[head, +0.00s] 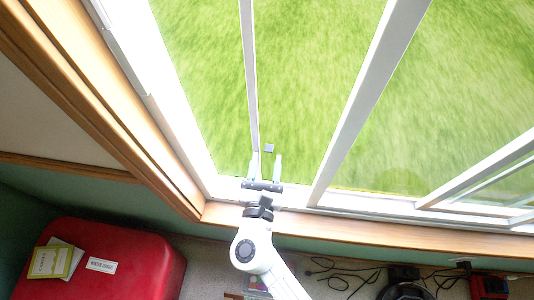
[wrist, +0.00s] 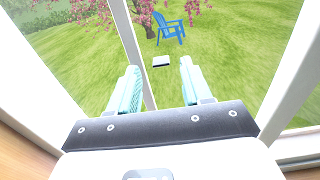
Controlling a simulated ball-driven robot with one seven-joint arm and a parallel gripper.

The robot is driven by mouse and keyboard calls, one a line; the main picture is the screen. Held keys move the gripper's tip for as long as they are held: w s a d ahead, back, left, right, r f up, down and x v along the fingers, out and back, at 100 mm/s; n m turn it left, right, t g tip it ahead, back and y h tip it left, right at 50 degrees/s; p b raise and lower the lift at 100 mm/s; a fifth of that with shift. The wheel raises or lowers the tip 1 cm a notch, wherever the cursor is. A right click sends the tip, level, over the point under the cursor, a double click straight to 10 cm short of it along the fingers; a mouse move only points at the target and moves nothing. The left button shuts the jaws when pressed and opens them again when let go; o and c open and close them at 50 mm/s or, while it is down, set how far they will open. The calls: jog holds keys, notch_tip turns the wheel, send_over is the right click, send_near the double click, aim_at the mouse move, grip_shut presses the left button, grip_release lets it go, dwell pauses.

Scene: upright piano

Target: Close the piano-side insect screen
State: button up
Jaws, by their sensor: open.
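The window (head: 300,90) fills the upper part of the head view, with grass showing through it. A slim white upright bar (head: 249,75), possibly an edge of the insect screen, runs down to my gripper; the mesh itself cannot be made out. In the wrist view this bar (wrist: 132,40) passes behind the left finger. A small grey square piece (head: 269,148) shows just beyond my fingertips; it is pale and between them in the wrist view (wrist: 162,61). I cannot tell what it is fixed to. My gripper (head: 266,158) is open and empty, its fingers pointing at the window.
A thicker white frame bar (head: 365,95) stands to the right. The wooden sill (head: 380,232) runs below the window. A red case or seat (head: 130,262) with papers is at lower left. Cables (head: 345,275) and dark items lie on the floor at lower right.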

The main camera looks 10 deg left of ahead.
jog(key=shift+w, duration=1.1)
jog(key=shift+d, duration=0.1)
jog(key=shift+c, duration=0.5)
grip_shut()
